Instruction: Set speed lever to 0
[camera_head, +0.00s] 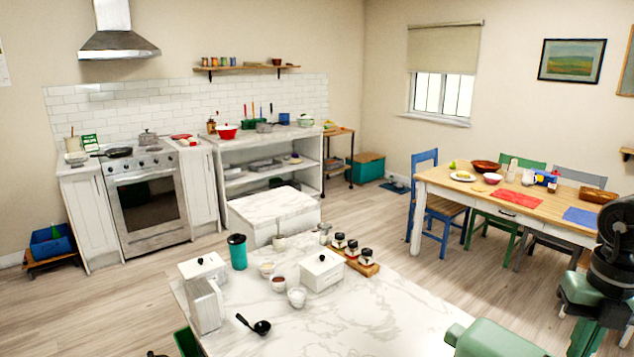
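A pale green rounded body (498,341), which looks like a stand mixer's head, is cut off by the bottom edge right of centre. A blunt round end faces left on it. No speed lever can be made out on it, so its setting cannot be read.
The white marble table (345,320) holds a black ladle (254,325), white canisters (322,270), small bowls, a teal tumbler (237,252) and jars on a board. A black and green machine-like form (612,262) fills the right edge. A dining table (530,202) stands behind.

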